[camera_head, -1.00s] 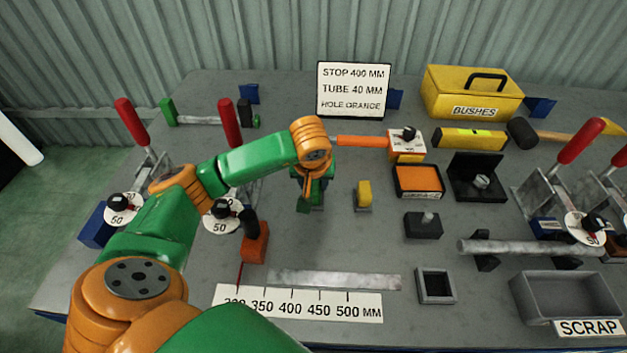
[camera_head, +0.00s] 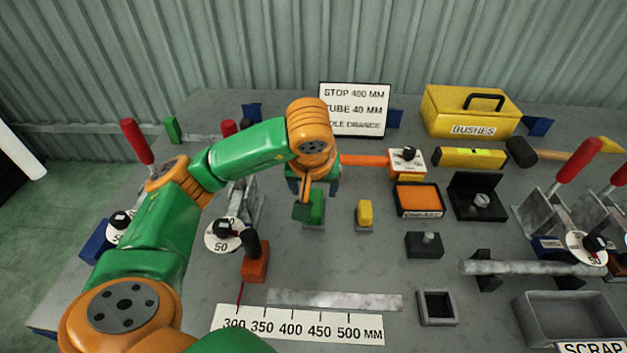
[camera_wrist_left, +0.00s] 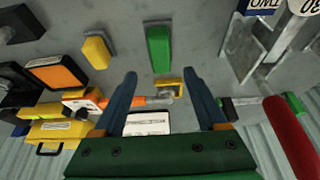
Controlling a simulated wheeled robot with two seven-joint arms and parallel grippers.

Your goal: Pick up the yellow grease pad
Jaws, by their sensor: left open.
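The yellow grease pad appears to be the small yellow block (camera_head: 364,212) standing on a grey base in the middle of the bench; it also shows in the wrist view (camera_wrist_left: 96,52). A green block (camera_head: 316,208) stands beside it, to its left in the head view, and shows in the wrist view (camera_wrist_left: 158,48). My left gripper (camera_head: 313,190) is open and empty, over the green block's area and left of the yellow block. Its two blue fingers (camera_wrist_left: 168,78) are spread apart in the wrist view, touching neither block. My right gripper is not in view.
An orange-handled tool (camera_head: 362,160) lies behind my gripper. An orange pad in a black tray (camera_head: 418,214) and a dark block (camera_head: 424,245) stand right of the yellow block. A red-handled clamp (camera_wrist_left: 288,135) is close to the wrist. A flat bar (camera_head: 335,301) lies in front.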

